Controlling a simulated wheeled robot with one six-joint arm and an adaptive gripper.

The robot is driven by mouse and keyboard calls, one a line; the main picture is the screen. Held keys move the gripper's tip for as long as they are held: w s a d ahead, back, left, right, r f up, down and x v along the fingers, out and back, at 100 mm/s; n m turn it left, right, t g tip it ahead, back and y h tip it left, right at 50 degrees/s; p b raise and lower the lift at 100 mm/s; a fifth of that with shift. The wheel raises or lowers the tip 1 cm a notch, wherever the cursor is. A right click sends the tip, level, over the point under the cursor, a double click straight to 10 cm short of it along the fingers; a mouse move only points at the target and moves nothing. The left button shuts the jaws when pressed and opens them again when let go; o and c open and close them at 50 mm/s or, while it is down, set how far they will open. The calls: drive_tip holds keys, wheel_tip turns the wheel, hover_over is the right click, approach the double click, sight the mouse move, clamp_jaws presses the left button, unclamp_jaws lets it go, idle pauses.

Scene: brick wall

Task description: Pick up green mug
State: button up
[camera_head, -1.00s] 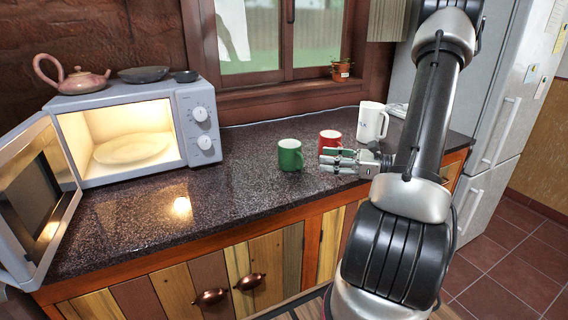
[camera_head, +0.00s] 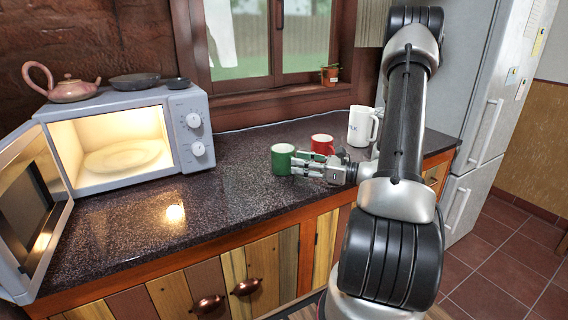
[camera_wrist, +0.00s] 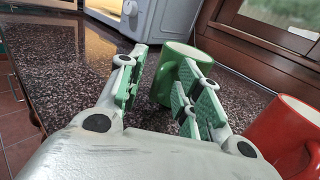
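The green mug (camera_head: 281,158) stands upright on the dark speckled counter, just left of my gripper (camera_head: 300,163) in the head view. In the wrist view the mug (camera_wrist: 172,62) is straight ahead, with its pale inside showing at the top. My gripper (camera_wrist: 161,72) is open, its green-padded fingers spread apart. The mug lies beyond and partly between the fingertips. The right finger covers part of the mug and its handle side. I cannot tell whether either finger touches it.
A red mug (camera_head: 322,144) stands close behind my gripper and is near the right finger in the wrist view (camera_wrist: 282,135). A white mug (camera_head: 361,127) is farther right. The open lit microwave (camera_head: 186,130) is at left. Bare counter (camera_head: 215,190) lies between.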

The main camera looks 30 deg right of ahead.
clamp_jaws()
drive_tip(key=shift+r, duration=0.2)
